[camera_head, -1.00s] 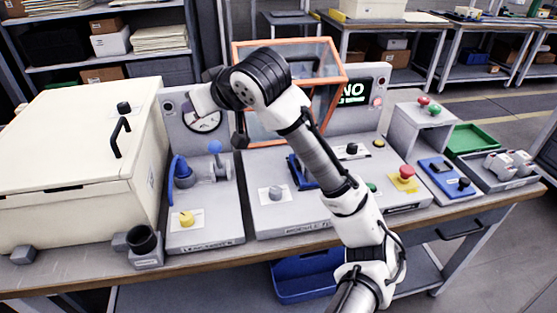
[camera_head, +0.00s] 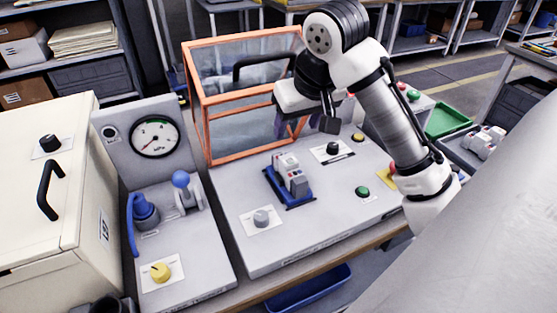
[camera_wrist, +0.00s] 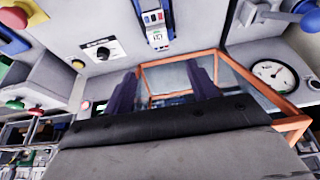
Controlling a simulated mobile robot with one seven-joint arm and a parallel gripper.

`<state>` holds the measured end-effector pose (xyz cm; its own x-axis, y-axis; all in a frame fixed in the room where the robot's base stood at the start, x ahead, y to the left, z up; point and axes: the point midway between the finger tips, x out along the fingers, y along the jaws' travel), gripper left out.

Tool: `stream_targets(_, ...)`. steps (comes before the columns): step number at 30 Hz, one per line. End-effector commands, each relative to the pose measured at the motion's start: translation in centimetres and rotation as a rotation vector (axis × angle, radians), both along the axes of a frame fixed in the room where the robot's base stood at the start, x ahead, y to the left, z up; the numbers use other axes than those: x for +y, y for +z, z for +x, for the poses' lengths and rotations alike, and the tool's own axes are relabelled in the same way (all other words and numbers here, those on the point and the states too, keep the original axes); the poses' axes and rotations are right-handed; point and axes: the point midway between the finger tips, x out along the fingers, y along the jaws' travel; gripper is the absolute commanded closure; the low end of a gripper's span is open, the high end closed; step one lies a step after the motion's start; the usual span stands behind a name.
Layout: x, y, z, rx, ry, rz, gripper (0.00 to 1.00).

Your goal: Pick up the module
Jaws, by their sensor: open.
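A grey-white module (camera_head: 290,172) with small red parts sits upright in a blue holder (camera_head: 272,187) on the grey test panel. The module also shows at the top of the wrist view (camera_wrist: 156,20), beyond the fingertips. My gripper (camera_head: 302,126) hangs above the panel in front of the orange-framed guard, behind and a little right of the module, apart from it. Its two dark purple fingers are spread with nothing between them in the wrist view (camera_wrist: 163,78). In the head view the fingers are partly hidden by the gripper body.
The orange-framed clear guard (camera_head: 203,118) stands behind the module. A grey knob (camera_head: 262,218), a black knob (camera_head: 333,148) and a green button (camera_head: 362,192) surround it. A gauge panel (camera_head: 108,160) stands left. More modules (camera_head: 486,140) lie in a tray at right.

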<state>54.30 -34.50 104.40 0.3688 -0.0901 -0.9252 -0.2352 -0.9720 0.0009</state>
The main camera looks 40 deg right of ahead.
Motion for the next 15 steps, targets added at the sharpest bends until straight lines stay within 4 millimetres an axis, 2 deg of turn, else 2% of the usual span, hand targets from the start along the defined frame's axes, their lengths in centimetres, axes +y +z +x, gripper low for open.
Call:
stream_targets(9,-0.4,-5.6,2.2,-0.001,0.002,0.003,0.42)
stream_targets(15,-0.6,-7.3,2.9,-0.001,0.000,0.001,0.42)
